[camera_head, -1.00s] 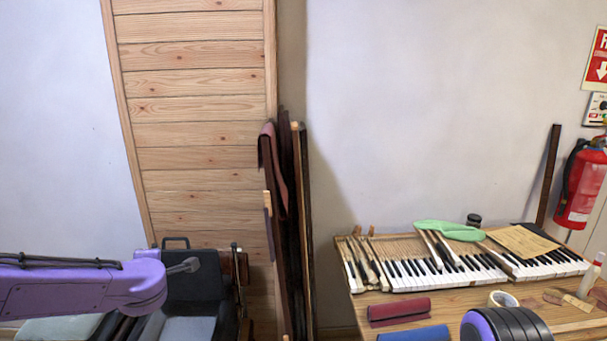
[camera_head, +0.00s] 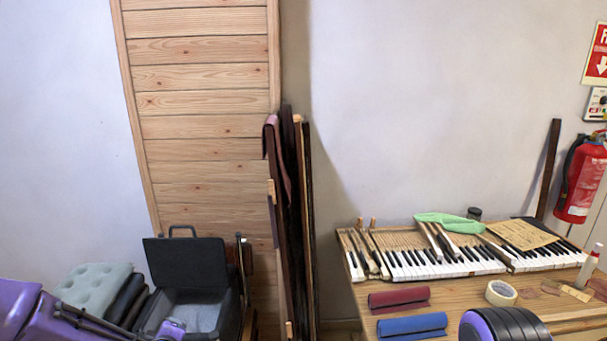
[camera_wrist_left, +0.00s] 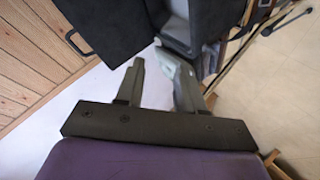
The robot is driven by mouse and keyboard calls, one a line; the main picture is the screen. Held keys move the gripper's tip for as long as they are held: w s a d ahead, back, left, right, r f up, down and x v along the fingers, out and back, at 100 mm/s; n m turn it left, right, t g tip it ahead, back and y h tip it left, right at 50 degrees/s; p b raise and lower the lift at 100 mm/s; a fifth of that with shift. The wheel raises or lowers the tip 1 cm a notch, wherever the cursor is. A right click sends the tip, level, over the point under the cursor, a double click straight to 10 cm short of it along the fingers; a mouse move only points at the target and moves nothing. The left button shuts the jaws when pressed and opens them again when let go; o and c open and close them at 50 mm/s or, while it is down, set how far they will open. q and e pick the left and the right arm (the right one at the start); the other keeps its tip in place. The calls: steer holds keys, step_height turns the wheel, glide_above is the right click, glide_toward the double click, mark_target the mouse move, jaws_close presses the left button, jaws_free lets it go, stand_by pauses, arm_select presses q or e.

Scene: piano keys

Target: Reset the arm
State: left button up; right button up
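My left gripper (camera_wrist_left: 155,66) shows in the left wrist view, its two grey fingers apart with only pale floor between them. It holds nothing and points toward an open black case (camera_wrist_left: 105,25). In the head view my purple left arm (camera_head: 35,318) is low in the bottom left corner, and its fingers cannot be made out there. The rounded black and purple part of my right arm (camera_head: 505,325) shows at the bottom right edge; the right gripper is out of view.
The open black case (camera_head: 195,285) stands near my left arm, beside a padded grey-green cushion (camera_head: 95,287). The wooden table (camera_head: 455,305) at right holds a piano keyboard (camera_head: 435,258), red roll (camera_head: 398,298), blue roll (camera_head: 412,325) and tape (camera_head: 500,293). Boards (camera_head: 300,220) lean at the wall.

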arm_select(q)
steer(key=s+d+f+m+g+h+b, duration=0.1)
steer(key=s+f+m+g+b, duration=0.3)
steer(key=s+f, duration=1.05)
steer(key=s+f+m+g, duration=0.1)
steer(key=s+f+m, duration=0.1)
steer(key=s+f, duration=0.5)
steer(key=s+f+m+g+b, duration=0.1)
steer(key=s+f+m+g, duration=0.1)
steer(key=s+f, duration=0.5)
steer(key=s, duration=0.4)
steer(key=shift+s+a+m+h, duration=0.3)
steer(key=shift+m, duration=0.1)
